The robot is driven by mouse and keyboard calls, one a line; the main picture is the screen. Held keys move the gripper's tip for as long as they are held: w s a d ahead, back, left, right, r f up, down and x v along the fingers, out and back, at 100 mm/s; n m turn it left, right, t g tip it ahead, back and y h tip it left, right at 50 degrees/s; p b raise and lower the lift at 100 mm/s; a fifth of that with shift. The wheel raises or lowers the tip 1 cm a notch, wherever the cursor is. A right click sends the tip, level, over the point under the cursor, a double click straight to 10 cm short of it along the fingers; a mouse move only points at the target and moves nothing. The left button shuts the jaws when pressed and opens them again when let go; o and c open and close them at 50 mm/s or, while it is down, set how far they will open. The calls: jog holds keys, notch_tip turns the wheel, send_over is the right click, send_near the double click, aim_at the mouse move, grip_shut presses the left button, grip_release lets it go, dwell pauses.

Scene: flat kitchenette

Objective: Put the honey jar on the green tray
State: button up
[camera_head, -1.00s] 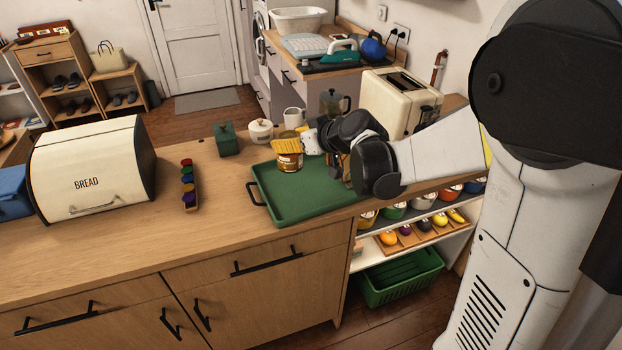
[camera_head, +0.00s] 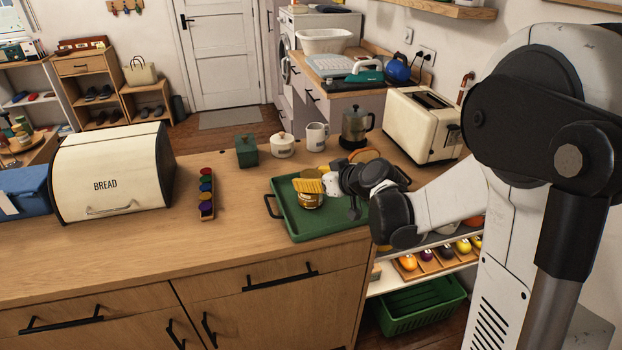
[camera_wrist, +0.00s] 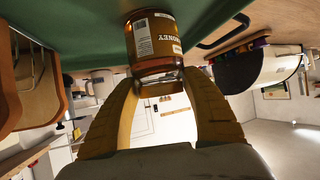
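The honey jar (camera_head: 311,198) is brown with a pale label and stands upright over the green tray (camera_head: 339,225). In the wrist view the jar (camera_wrist: 158,42) appears upside down, its base end against the green tray surface (camera_wrist: 85,38). I cannot tell for sure whether its base touches the tray. My gripper (camera_head: 310,184) has yellow fingers and comes from the right at the jar's upper part. In the wrist view its two fingertips (camera_wrist: 160,80) sit close on either side of the jar's lid end, and it looks shut on the jar.
Behind the tray stand a green box (camera_head: 246,152), a white lidded pot (camera_head: 282,147), a white mug (camera_head: 316,137) and a French press (camera_head: 356,128). A toaster (camera_head: 419,126) is at the right. A rack of coloured pieces (camera_head: 206,195) and the bread box (camera_head: 112,172) are left.

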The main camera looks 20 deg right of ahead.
jog(key=shift+o, duration=1.1)
jog(key=shift+r, duration=0.3)
jog(key=p+v, duration=0.4)
jog(key=v, duration=0.8)
jog(key=s+a+m+g+h, duration=0.2)
jog(key=s, duration=0.8)
jog(key=s+a+r+m+g+h, duration=0.1)
jog(key=s+a+m+g+h, duration=0.1)
jog(key=s, duration=0.8)
jog(key=shift+r+m+h, duration=0.2)
jog(key=shift+m+h, duration=0.2)
jog(key=shift+h, duration=0.1)
jog(key=shift+s+a, duration=0.1)
jog(key=shift+a, duration=0.05)
